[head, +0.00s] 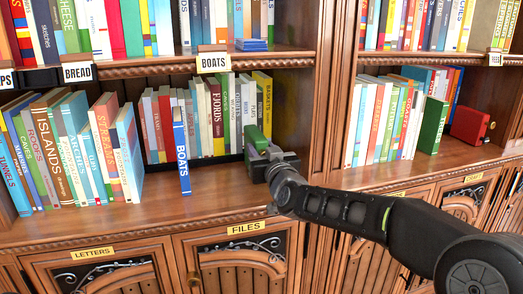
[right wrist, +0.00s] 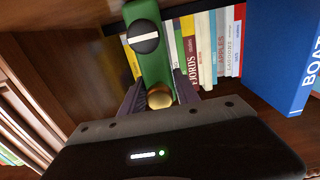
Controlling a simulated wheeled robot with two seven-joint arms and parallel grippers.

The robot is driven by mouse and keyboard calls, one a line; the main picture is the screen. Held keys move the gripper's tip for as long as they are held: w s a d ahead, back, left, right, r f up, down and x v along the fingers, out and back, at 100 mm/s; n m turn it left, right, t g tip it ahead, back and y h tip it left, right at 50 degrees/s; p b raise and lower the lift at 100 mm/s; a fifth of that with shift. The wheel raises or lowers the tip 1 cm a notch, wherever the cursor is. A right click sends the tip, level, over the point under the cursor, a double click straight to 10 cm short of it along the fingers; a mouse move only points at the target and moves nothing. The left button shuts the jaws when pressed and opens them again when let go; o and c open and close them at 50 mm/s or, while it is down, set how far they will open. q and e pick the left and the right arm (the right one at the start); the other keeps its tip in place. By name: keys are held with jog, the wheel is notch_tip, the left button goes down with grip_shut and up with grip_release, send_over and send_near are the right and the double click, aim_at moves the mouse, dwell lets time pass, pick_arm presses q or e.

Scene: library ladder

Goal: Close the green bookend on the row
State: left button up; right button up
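The green bookend (head: 257,138) stands at the right end of the middle row of books (head: 217,115). In the right wrist view the bookend (right wrist: 153,50) shows a round black-and-white mark and a brass knob (right wrist: 159,97). My right gripper (head: 258,160) is at the bookend's front. Its two dark fingers (right wrist: 160,90) stand apart on either side of the knob, with some space visible between. The blue BOATS book (head: 182,155) juts forward from the row; it also shows in the right wrist view (right wrist: 292,55). My left gripper is not in view.
A wooden upright (head: 328,80) stands right of the bookend. A red block with a brass knob (head: 468,124) is in the right bay. Books with ISLANDS (head: 52,150) lean at the left.

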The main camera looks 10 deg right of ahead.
grip_shut()
dwell(1.1)
